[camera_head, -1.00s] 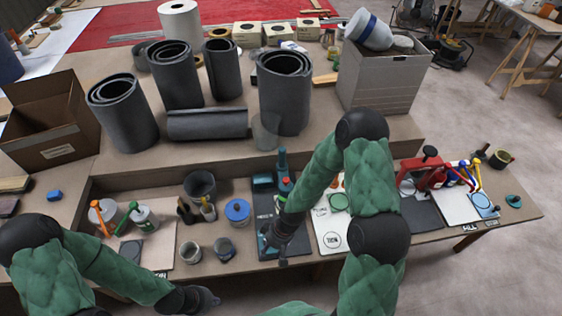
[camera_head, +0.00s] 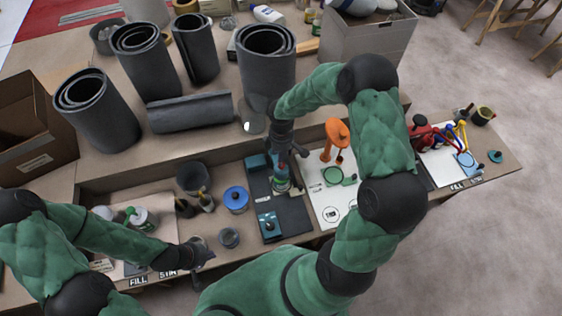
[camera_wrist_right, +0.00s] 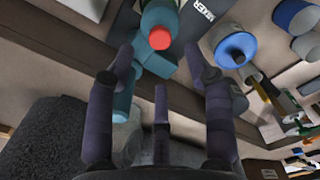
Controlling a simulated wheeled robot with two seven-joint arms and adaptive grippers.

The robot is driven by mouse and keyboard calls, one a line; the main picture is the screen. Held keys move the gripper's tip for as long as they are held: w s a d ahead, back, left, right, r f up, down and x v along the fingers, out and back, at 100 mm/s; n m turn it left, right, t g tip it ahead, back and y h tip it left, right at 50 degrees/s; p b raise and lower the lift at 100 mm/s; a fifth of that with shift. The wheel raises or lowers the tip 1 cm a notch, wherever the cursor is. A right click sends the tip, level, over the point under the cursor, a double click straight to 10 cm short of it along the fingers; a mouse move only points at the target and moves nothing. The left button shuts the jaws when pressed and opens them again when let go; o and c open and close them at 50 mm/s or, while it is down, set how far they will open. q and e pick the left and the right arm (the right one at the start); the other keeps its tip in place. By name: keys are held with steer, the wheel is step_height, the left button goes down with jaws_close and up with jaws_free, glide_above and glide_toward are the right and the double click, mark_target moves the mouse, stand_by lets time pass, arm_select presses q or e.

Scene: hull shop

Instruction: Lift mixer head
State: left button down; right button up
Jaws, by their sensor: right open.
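The teal mixer (camera_head: 281,184) stands on a dark mat (camera_head: 294,214) in the bench's recessed front part. My right gripper (camera_head: 284,133) comes down from the back over the mixer's rear end and partly hides it. In the right wrist view the mixer's teal body with a red round end (camera_wrist_right: 159,39) lies just beyond the spread fingers of my right gripper (camera_wrist_right: 162,68). Nothing shows between these fingers, and whether any finger touches the mixer is unclear. My left gripper (camera_head: 203,251) is at the bench's front edge, away from the mixer; its fingers are too small to judge.
A blue-lidded tub (camera_head: 236,199) and a dark bucket (camera_head: 193,178) stand left of the mat. A white board (camera_head: 331,200) with an orange tool (camera_head: 337,134) lies right of it. Grey rolls (camera_head: 266,62) stand on the raised shelf behind.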

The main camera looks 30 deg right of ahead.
mark_target(281, 169)
step_height(281, 169, down, 6)
steer(key=shift+f+b, duration=0.2)
steer(key=shift+b, duration=0.35)
jaws_close()
